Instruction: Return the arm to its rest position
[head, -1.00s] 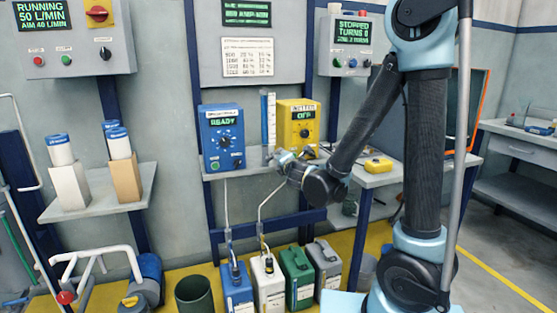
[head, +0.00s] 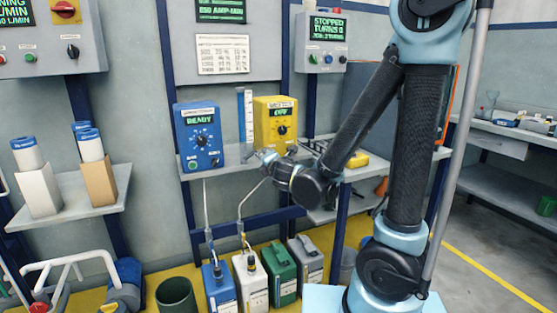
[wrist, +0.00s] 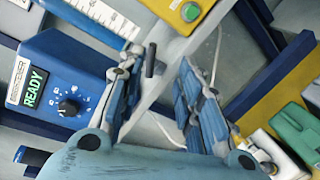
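My arm stands on the right of the head view, with its forearm bent down and left. My gripper (head: 260,156) is at the front of the shelf, right of the blue dosing box (head: 198,137) and below the yellow box (head: 275,124). In the wrist view my gripper (wrist: 160,62) has its two fingers spread well apart, with nothing held between them. The blue box reading READY (wrist: 55,85) lies left of the fingers there.
Blue (head: 219,290), white (head: 250,285), green (head: 281,275) and grey canisters stand below, with hoses rising from some. A dark green bin (head: 176,296) is beside them. Open floor lies at right.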

